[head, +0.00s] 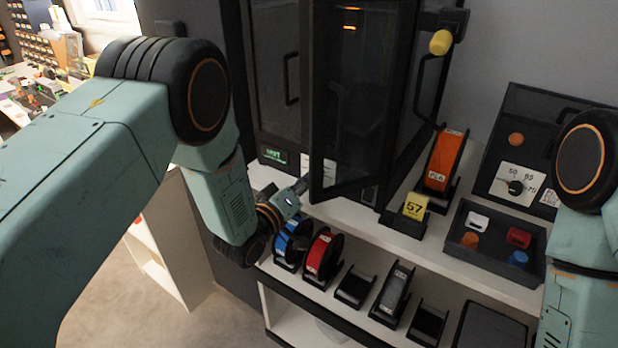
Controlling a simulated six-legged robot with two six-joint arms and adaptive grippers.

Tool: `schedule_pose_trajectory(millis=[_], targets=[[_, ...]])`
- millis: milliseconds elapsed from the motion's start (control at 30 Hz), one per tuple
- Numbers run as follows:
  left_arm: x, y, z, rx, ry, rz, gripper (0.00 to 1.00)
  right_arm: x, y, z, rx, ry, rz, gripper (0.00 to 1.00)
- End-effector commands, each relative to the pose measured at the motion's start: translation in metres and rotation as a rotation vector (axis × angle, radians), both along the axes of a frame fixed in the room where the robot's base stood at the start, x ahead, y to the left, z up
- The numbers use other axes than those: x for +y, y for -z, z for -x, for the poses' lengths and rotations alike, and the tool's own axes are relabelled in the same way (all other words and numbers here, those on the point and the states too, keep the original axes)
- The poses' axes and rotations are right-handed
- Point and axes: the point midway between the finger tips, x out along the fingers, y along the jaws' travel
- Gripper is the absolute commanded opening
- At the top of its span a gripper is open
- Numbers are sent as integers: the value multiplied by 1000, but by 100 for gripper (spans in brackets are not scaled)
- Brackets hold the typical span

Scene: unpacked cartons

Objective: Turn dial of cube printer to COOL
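The cube printer (278,70) is a tall black cabinet with dark glass at the back middle. Its lower front has a small green-lit display (273,156) and a white label (322,168), partly covered by a dark glass door panel (358,100) that appears to stand out from the front. I cannot make out a dial knob or the word COOL there. My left gripper (298,187) points at the printer's lower front, just below the label. Its fingertips are small and partly hidden, so open or shut is unclear. My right arm is at the right edge; its gripper is out of view.
A dark box (545,120) at right has a black dial on a white scale (507,186). Blue (291,243) and red (322,257) spools sit below.

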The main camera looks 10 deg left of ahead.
Motion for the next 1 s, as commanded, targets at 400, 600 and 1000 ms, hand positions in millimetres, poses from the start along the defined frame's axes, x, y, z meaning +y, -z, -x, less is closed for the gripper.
schedule_pose_trajectory(millis=[400,600,1000], targets=[[0,-1,0,0,-1,6,30,0,0,0,0,0,0,40],[0,0,0,1,-1,5,47,0,0,0,0,0,0,40],[2,0,3,3,-1,3,50,0,0,0,0,0,0,40]])
